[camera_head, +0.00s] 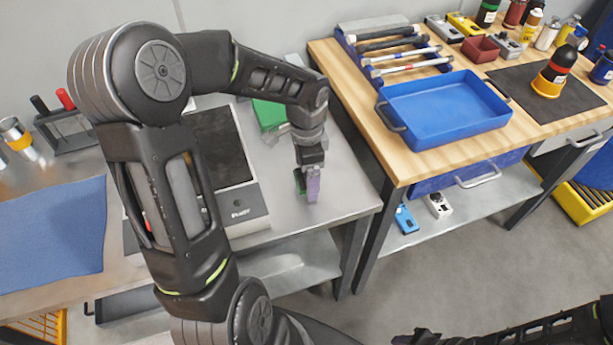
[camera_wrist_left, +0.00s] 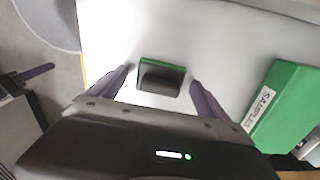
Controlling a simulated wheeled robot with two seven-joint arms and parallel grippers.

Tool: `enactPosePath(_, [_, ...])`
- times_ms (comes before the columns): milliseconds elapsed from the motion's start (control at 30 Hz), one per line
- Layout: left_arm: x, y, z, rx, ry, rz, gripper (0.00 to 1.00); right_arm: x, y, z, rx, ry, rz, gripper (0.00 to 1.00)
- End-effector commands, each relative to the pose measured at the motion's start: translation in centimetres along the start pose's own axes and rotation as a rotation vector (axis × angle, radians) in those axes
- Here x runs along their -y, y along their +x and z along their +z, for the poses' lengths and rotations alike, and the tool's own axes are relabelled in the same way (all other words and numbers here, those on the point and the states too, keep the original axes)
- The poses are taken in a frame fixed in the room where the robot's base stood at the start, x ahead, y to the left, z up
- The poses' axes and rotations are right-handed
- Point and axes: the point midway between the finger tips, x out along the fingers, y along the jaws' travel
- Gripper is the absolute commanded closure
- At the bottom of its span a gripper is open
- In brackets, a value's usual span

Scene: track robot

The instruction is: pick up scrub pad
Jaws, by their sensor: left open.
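The scrub pad is a small green block with a dark grey top or handle. It lies on the light grey bench in the left wrist view (camera_wrist_left: 161,72), between the two purple fingers. In the head view only a green bit of the scrub pad (camera_head: 299,181) shows, just left of the fingers that partly hide it. My left gripper (camera_head: 313,192) points down over the bench's right end. In the left wrist view the left gripper (camera_wrist_left: 161,76) is open, fingers spread either side of the pad with visible gaps. My right gripper (camera_head: 422,338) is partly cut off at the bottom edge.
A green box labelled SAMPLES (camera_wrist_left: 283,105) lies close by on the bench; it also shows in the head view (camera_head: 267,113). A dark-topped scale (camera_head: 243,208) stands left of the gripper. A wooden table with a blue tray (camera_head: 445,107) stands to the right, across a gap.

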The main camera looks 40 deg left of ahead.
Motion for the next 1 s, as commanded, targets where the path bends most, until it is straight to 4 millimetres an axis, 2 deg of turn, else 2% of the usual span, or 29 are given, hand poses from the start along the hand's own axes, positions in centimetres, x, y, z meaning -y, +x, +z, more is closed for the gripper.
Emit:
enactPosePath(300, [0.01, -0.03, 0.0, 0.0, 0.0, 0.0, 0.12, 0.0, 0.0, 0.0, 0.0, 0.0, 0.0, 0.6])
enactPosePath(1000, [0.01, -0.03, 0.0, 0.0, 0.0, 0.0, 0.69, 0.0, 0.0, 0.0, 0.0, 0.0, 0.0, 0.6])
